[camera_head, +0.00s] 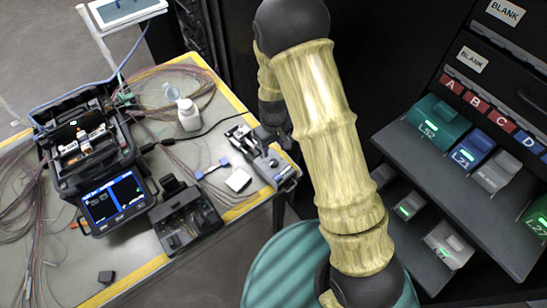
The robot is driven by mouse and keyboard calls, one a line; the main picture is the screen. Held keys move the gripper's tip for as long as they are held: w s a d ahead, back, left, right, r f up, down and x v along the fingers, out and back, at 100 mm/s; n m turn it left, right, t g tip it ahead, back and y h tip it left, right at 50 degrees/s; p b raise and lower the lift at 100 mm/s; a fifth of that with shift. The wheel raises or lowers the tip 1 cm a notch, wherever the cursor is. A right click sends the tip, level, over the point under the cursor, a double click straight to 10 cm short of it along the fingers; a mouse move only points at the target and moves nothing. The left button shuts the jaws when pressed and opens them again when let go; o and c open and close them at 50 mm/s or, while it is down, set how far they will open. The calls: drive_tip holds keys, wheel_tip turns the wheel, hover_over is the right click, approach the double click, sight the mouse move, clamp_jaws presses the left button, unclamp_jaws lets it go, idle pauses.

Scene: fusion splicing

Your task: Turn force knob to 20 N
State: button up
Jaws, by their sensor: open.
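A grey bench device (258,156) with dark parts on top sits at the right corner of the table. It may carry the force knob, but I cannot make out a knob, scale or force value at this size. My arm in its cream sleeve rises in front and bends back down behind itself toward this device. My dark gripper (277,128) is at the device's upper right end, small and partly hidden by the arm. It is open, and I cannot tell whether it touches the device.
A fusion splicer (88,145) with a lit screen (113,199), a white bottle (188,115), a black tool (186,220) and loose fibers crowd the table (135,262). A teal drum (285,270) stands below. A rack with labelled modules (437,122) is at right.

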sight(273, 161)
wheel_tip(273, 161, down, 8)
drive_tip(key=shift+f+p, duration=0.15)
drive_tip(key=shift+p, duration=0.45)
drive_tip(key=c, duration=1)
